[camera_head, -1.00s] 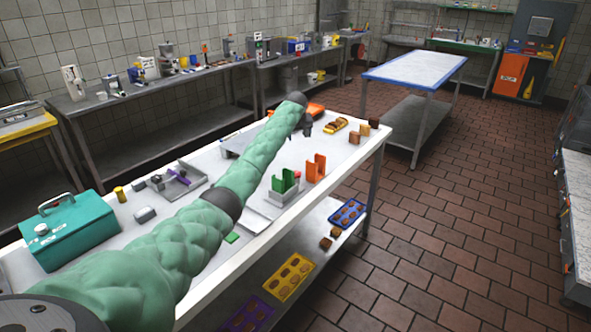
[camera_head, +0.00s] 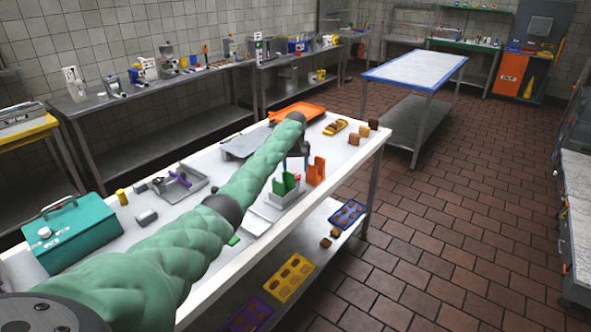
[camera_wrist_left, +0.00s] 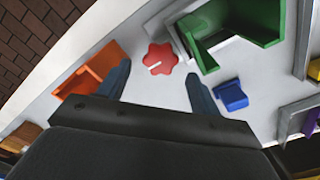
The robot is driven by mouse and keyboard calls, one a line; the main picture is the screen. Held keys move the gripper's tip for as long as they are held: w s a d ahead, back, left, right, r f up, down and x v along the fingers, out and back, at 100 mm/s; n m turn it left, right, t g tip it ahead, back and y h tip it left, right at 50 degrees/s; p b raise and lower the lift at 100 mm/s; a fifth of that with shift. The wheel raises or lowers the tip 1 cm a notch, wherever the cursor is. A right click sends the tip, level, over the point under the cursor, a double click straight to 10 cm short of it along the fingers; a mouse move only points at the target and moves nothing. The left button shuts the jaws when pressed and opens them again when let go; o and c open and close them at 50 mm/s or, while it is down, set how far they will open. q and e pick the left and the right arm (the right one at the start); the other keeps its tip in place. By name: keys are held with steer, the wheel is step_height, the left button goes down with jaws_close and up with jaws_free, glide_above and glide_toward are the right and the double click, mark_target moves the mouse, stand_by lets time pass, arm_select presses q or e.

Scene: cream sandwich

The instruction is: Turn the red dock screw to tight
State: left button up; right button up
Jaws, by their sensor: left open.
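The red dock screw (camera_wrist_left: 160,58) is a lobed knob with a pale line across its top, lying on the white table in the left wrist view. In the head view only a small bit of red (camera_head: 297,177) shows beside the green holder. My left gripper (camera_wrist_left: 158,76) is open, with its two dark fingers apart on either side of the screw's position in the picture and nothing between them. It also shows in the head view (camera_head: 297,160), above the table near the green and orange holders. Whether the fingers touch the screw cannot be told. My right gripper is out of view.
The green holder (camera_wrist_left: 255,22) stands right of the screw and the orange holder (camera_wrist_left: 90,78) left of it. A small blue piece (camera_wrist_left: 231,95) lies nearby. In the head view, a teal box (camera_head: 70,232) and a grey tray (camera_head: 180,184) are on the table's left part.

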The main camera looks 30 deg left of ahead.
arm_select(q)
steer(key=shift+f, duration=1.1)
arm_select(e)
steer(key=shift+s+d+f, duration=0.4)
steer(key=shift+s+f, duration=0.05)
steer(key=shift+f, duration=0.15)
arm_select(q)
steer(key=shift+c, duration=0.4)
steer(key=c, duration=0.9)
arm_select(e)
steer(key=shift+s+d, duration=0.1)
